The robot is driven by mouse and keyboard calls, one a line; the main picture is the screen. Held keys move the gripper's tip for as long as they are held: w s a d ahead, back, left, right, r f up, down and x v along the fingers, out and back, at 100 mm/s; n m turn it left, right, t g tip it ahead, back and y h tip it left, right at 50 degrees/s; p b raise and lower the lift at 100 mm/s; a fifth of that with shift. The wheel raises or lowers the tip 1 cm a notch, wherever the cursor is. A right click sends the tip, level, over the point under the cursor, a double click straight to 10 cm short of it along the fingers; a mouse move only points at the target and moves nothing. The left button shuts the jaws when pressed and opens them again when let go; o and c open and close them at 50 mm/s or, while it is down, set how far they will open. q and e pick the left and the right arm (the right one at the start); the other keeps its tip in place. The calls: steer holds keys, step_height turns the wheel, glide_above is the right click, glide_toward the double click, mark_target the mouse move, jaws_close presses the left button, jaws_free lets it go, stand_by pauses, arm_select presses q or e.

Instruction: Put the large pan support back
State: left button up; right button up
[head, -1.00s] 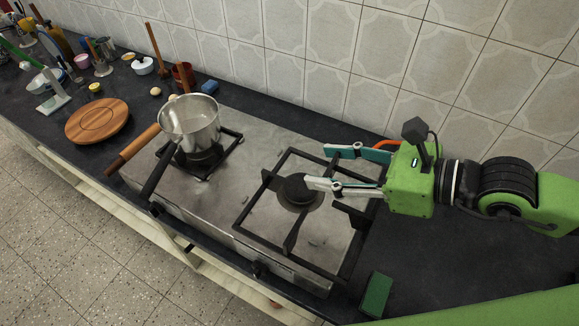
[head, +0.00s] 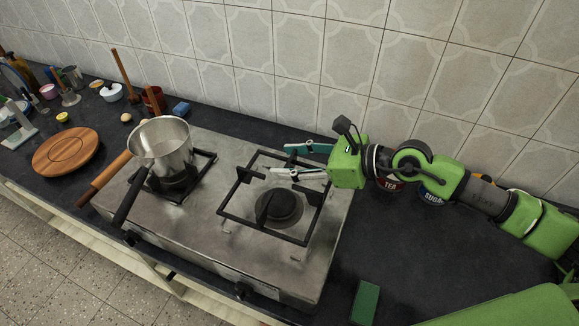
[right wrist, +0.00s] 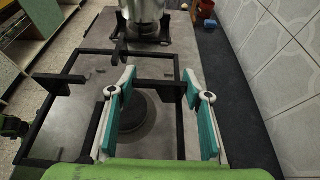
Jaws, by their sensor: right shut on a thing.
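The large pan support (head: 243,218), a black square frame with inward prongs, is around the right burner (head: 280,206) of the steel stove. It looks roughly level; I cannot tell whether it rests on the stove top or hangs just above. My right gripper (head: 281,160) is shut on its back right part. In the right wrist view the gripper's fingers (right wrist: 160,96) lie on either side of a dark bar of the pan support (right wrist: 48,162).
A steel saucepan (head: 165,145) stands on the left burner's smaller support (head: 203,170). A green sponge (head: 365,302) lies on the counter at the front right. A round wooden board (head: 66,152) is at the left. Tea (head: 389,185) and sugar jars stand behind my arm.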

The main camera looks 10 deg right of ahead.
steer(key=shift+w+f, duration=0.45)
steer(key=shift+f, duration=0.05)
step_height(320, 180, down, 3)
steer(key=shift+p, duration=0.35)
steer(key=shift+f+b, duration=0.6)
steer(key=shift+f, duration=0.05)
steer(key=o, duration=1.3)
